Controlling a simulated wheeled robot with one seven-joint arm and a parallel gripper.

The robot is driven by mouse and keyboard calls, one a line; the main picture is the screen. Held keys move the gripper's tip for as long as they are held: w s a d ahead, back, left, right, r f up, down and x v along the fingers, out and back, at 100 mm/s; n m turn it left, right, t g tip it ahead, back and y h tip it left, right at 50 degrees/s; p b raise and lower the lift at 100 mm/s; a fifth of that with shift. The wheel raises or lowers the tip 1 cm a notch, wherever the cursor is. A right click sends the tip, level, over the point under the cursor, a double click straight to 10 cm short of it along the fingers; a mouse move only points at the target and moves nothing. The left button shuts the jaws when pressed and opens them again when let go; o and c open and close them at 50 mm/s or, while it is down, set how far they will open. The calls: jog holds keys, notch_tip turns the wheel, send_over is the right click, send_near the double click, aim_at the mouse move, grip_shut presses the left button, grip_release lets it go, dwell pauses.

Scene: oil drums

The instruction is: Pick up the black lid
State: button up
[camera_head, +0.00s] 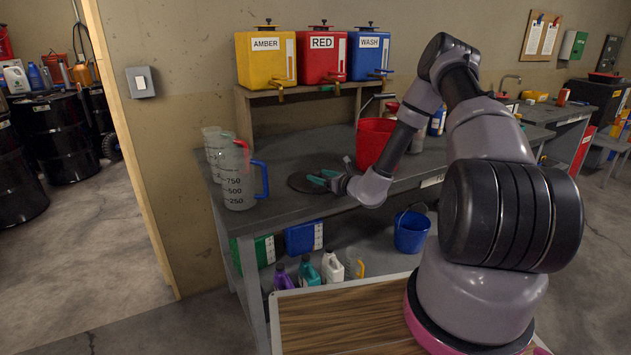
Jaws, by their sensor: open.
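A flat, dark round disc, seemingly the black lid (298,183), lies on the grey workbench (275,208), right of the measuring jugs. My gripper (319,177), with teal fingers, is open and reaches in from the right over the lid's right part. The fingers and wrist hide some of the lid. I cannot tell whether the fingers touch it. Nothing shows between the fingers.
A clear measuring jug with a blue handle (239,182) stands left of the lid, with other jugs behind it. A red bucket (371,143) stands to the right behind my wrist. Yellow (259,71), red (318,68) and blue (364,68) containers sit on a shelf behind.

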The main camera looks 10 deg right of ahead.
jog(key=shift+w, duration=0.2)
jog(key=shift+a, duration=0.1)
grip_shut()
